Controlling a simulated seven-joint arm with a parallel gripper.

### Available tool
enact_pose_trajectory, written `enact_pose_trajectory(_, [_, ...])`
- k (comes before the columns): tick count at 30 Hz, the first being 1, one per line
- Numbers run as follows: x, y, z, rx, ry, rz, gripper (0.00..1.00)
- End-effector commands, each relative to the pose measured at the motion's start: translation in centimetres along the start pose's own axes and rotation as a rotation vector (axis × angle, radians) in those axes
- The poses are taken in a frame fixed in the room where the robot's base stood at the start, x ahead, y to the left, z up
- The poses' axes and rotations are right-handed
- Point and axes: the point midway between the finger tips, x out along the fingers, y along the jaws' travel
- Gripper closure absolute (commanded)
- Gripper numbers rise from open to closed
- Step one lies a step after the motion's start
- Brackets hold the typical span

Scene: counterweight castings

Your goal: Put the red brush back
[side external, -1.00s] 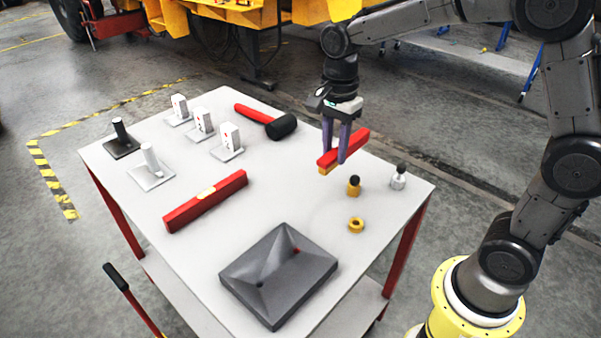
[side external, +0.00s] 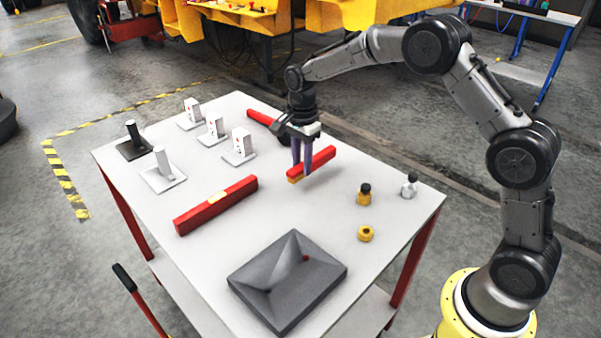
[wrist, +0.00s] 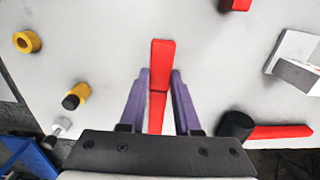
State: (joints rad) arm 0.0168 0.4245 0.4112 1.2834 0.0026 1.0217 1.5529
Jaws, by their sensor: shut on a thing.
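The red brush (side external: 322,159) is a long red bar with a yellowish part (side external: 294,180) at its left end. My gripper (side external: 302,172) has its purple fingers shut on it. It is held over the back right half of the white table (side external: 300,215); its exact height is hard to tell. In the wrist view the brush (wrist: 162,52) points away from the camera between the fingertips (wrist: 159,80) of my gripper.
Behind my gripper lies a red-handled mallet (side external: 259,117); its black head (wrist: 236,126) shows in the wrist view. Several small stands (side external: 164,170) are at the left. A red level (side external: 215,206), a grey casting (side external: 288,280), yellow pieces (side external: 365,234) and a small bottle (side external: 409,187) stand around.

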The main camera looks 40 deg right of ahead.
Motion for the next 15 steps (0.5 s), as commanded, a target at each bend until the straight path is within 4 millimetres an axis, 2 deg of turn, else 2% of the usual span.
enact_pose_trajectory(3, [0.8,-0.6,0.0,0.0,0.0,0.002,1.0])
enact_pose_trajectory(9, [3.5,-0.4,0.0,0.0,0.0,0.003,1.0])
enact_pose_trajectory(15, [3.6,-0.5,0.0,0.0,0.0,-0.001,1.0])
